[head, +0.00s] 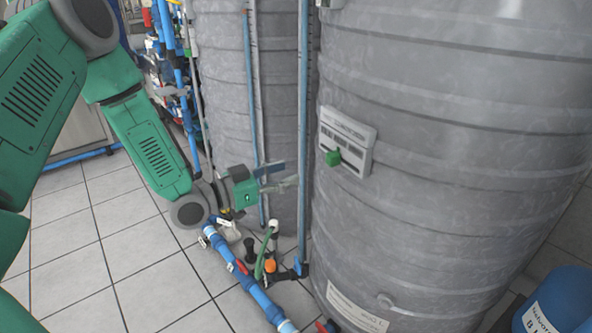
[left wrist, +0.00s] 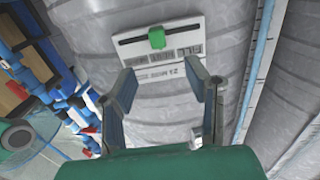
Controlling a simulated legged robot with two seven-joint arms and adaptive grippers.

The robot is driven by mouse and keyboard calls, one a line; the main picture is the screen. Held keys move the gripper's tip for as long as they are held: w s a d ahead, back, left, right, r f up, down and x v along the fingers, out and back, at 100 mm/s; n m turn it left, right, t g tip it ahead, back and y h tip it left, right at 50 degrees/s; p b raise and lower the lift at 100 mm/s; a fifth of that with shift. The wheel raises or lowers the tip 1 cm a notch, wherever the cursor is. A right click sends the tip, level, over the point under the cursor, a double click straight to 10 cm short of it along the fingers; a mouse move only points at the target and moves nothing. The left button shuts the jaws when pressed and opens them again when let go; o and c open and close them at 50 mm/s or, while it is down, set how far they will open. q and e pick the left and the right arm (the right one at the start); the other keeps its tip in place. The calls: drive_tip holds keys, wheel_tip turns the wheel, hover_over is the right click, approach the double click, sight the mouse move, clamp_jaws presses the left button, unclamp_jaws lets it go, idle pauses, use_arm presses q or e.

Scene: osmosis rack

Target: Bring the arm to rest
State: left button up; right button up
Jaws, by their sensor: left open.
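My left arm comes in from the left in green and grey. Its gripper (head: 280,175) is in front of the tanks, left of the label plate on the nearer tank, with its fingers pointing right. In the left wrist view the gripper (left wrist: 166,83) is open, with its two fingers apart and nothing between them. Beyond the fingertips is the white label plate (left wrist: 157,49) with a green slider (left wrist: 157,38). The same plate (head: 357,134) and slider (head: 333,158) show on the nearer tank in the head view. The right gripper is not in view.
A large grey tank (head: 460,150) fills the right, with another grey tank (head: 222,90) behind. Blue pipes (head: 245,280) with valves run low across the tiled floor (head: 120,265). A blue container (head: 560,300) stands at bottom right. The floor at left is clear.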

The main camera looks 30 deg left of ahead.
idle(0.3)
use_arm(q)
drive_tip(key=s+d+f+n+g+y+p, duration=0.2)
drive_tip(key=s+d+f+g, duration=0.15)
drive_tip(key=s+f, duration=0.3)
drive_tip(key=s+d+f+n+g+y+p, duration=0.1)
drive_tip(key=s+d+f+g+y+p, duration=0.15)
drive_tip(key=s+f+g, duration=0.35)
drive_tip(key=s+f+n+g+y+p, duration=0.1)
drive_tip(key=s+f+g+y, duration=0.1)
drive_tip(key=s, duration=0.8)
drive_tip(key=s+f+n+g+y+p, duration=0.1)
drive_tip(key=s+f+g+y+p, duration=0.1)
drive_tip(key=s, duration=0.7)
wheel_tip(320, 180, down, 3)
drive_tip(key=shift+s+a+r+g, duration=0.1)
drive_tip(key=shift+s+a+g, duration=0.25)
drive_tip(key=shift+g, duration=0.5)
drive_tip(key=shift+w+d, duration=0.1)
drive_tip(key=shift+w, duration=0.05)
